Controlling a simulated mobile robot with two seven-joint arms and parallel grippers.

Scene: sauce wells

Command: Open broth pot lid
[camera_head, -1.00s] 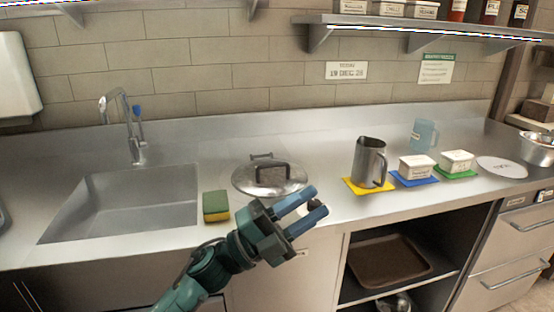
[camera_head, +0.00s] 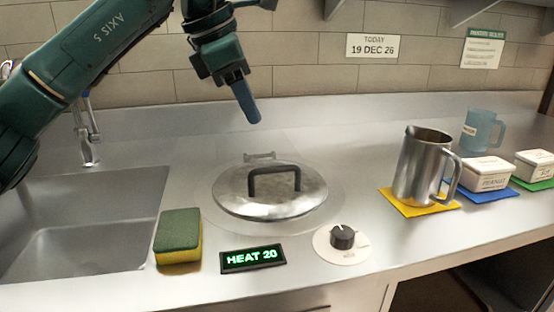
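The broth pot lid (camera_head: 238,197) is a round steel lid with a black arched handle (camera_head: 274,180). It lies flat and shut in the counter, with a hinge-like bracket (camera_head: 260,157) at its back edge. My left gripper (camera_head: 253,117) hangs above and behind the lid, pointing down, apart from the handle. Its blue fingers overlap edge-on, so I cannot tell whether it is open or shut. Nothing is seen held in it. My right gripper is not in view.
A steel jug (camera_head: 420,168) stands on a yellow mat (camera_head: 405,207) to the right. A sink (camera_head: 90,215) is at left.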

